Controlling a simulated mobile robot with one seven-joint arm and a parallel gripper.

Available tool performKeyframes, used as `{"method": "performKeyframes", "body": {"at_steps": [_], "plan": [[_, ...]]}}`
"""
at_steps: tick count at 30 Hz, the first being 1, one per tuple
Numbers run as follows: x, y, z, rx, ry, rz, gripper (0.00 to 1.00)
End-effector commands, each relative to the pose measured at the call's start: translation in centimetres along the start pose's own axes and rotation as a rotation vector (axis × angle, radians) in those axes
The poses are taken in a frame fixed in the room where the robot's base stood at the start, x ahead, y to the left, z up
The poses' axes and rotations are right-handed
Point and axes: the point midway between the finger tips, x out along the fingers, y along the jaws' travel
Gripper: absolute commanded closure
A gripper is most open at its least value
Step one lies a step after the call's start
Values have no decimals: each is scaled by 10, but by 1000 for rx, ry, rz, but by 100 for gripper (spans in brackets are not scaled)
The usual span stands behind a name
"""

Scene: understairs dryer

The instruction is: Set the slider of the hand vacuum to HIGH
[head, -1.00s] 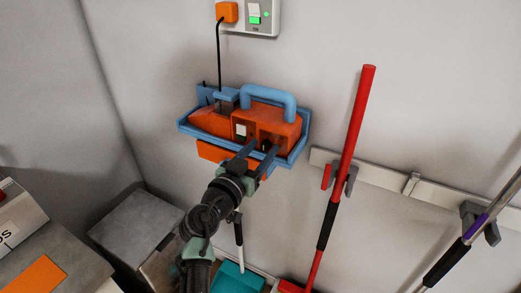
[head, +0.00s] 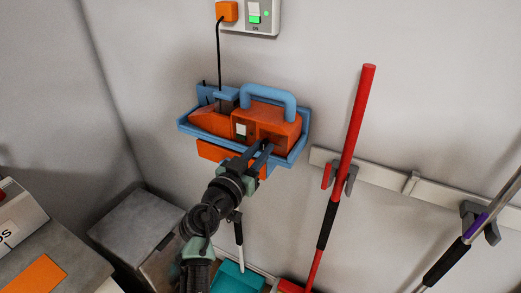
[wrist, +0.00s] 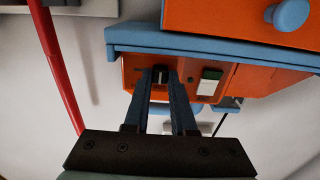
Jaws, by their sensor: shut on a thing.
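The hand vacuum (head: 284,123) is orange with a blue handle (head: 270,91) and rests in a blue wall tray (head: 302,146). My gripper (head: 262,150) reaches its front panel from below, right of a white rocker. In the wrist view my gripper (wrist: 161,80) is shut on the small dark slider (wrist: 160,76), one finger on either side. The slider's markings are too small or covered to read, so its setting cannot be told. The rocker, white with a green end (wrist: 208,84), shows beside the slider there.
A red pole (head: 355,125) hangs in a wall clip to the right. A purple and black pole (head: 463,243) is farther right. A socket plate (head: 262,15) with an orange plug is above. A grey box (head: 135,222) stands at lower left.

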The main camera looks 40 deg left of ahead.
Motion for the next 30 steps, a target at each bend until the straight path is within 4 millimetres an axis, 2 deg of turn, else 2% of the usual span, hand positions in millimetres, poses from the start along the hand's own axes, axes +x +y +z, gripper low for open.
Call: {"method": "performKeyframes", "body": {"at_steps": [25, 30], "plan": [[0, 0, 1, 0, -1, -1, 100], [0, 15, 2, -1, -3, 3, 100]]}}
